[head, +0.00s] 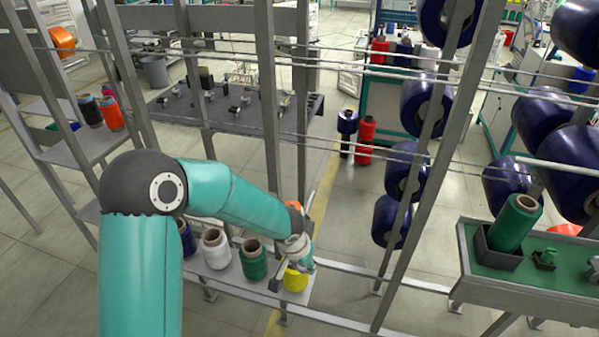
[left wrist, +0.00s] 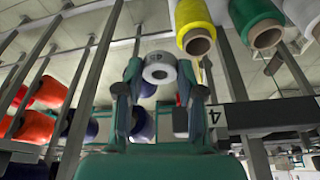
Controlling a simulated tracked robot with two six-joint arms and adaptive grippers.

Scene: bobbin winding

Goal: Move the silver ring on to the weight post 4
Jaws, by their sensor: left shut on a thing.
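In the left wrist view the silver ring (left wrist: 160,68), with a dark hole and upside-down markings, sits between the fingertips of my left gripper (left wrist: 159,82). The gripper is shut on it. A dark plate marked 4 (left wrist: 240,117) is to the right of the fingers, apart from the ring. I cannot clearly make out a bare post there. In the head view my left gripper (head: 297,246) is above and close to the yellow spool (head: 296,281), and the ring is hard to tell apart from the gripper. My right gripper is not in view.
A white spool (head: 215,252) and a green spool (head: 254,264) stand in the row beside the yellow one. Grey uprights and thin horizontal rods cross near my arm.

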